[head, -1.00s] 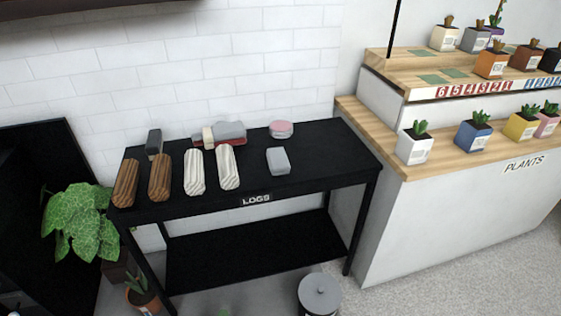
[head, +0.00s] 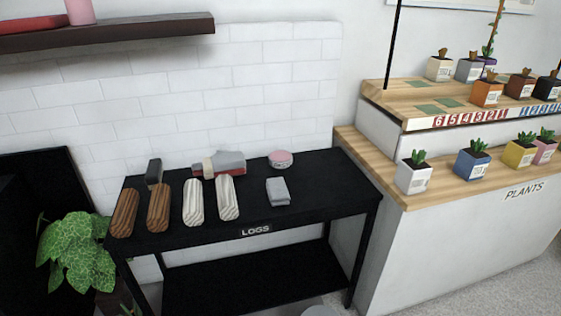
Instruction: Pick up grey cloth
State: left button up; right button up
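A small folded grey cloth (head: 278,191) lies on the right part of the black table top (head: 310,200), to the right of the white logs. It lies flat and nothing covers it. Neither of my grippers shows in the head view, so I cannot see whether they are open or shut.
Two brown logs (head: 158,207) and two white logs (head: 193,203) lie along the table's front. Behind are a dark block (head: 153,173), a grey and red item (head: 222,164) and a round pink-topped tin (head: 281,159). A plant counter (head: 400,198) stands right; a leafy plant (head: 78,252) stands left.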

aim_at(278, 194)
jog(key=z, duration=0.2)
jog(key=i, duration=0.9)
jog(key=z, duration=0.55)
